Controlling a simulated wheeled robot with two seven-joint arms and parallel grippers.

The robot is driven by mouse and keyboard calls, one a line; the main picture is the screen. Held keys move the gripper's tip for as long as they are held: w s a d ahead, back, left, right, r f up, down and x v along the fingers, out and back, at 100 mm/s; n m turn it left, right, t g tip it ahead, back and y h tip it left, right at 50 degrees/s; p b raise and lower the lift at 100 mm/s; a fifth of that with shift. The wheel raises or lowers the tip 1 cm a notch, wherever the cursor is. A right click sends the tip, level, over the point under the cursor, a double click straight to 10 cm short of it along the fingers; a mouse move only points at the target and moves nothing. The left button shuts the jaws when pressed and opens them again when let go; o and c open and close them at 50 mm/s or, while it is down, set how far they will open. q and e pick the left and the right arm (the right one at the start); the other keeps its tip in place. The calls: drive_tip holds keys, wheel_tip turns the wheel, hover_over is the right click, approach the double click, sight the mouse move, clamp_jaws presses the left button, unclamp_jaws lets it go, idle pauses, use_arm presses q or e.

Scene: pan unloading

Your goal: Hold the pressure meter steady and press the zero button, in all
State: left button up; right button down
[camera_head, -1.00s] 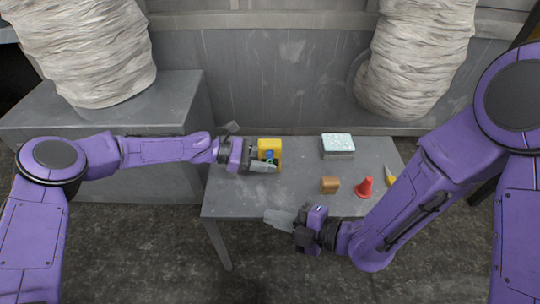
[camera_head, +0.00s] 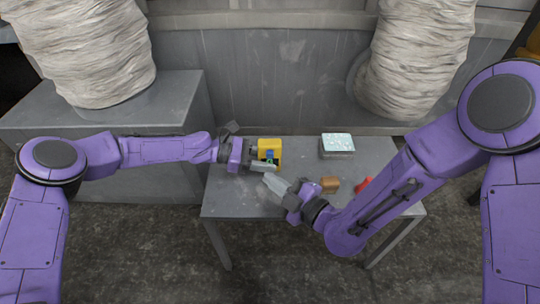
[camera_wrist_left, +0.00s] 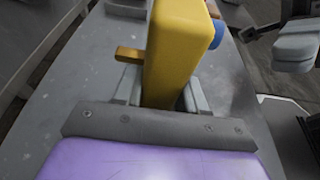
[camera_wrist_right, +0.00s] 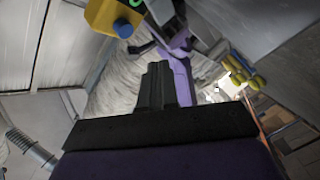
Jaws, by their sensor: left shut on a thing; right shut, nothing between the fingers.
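The yellow pressure meter (camera_head: 270,145) stands at the left part of the grey table, with a blue button (camera_head: 269,155) on the side facing me. My left gripper (camera_head: 263,161) is shut on the meter; the left wrist view shows the yellow body (camera_wrist_left: 180,50) between its fingers and the blue button (camera_wrist_left: 217,33) at its right. My right gripper (camera_head: 272,184) is shut and empty, in front of the meter and apart from it. In the right wrist view its fingertips (camera_wrist_right: 158,68) are together below the meter (camera_wrist_right: 100,14) and its blue button (camera_wrist_right: 122,28). Green shows beside the button.
On the table (camera_head: 235,200), a box with a pale teal top (camera_head: 338,143) stands at the back right. A brown block (camera_head: 330,184) lies right of my right gripper. A red cone (camera_head: 364,184) is partly hidden by my right arm. The table's front left is clear.

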drive_tip(key=shift+w, duration=1.95)
idle(0.5)
drive_tip(key=shift+w, duration=0.4)
drive_tip(key=shift+w, duration=0.55)
idle(0.4)
drive_tip(key=shift+s, duration=0.95)
drive_tip(key=shift+s, duration=0.15)
drive_tip(key=shift+s, duration=2.4)
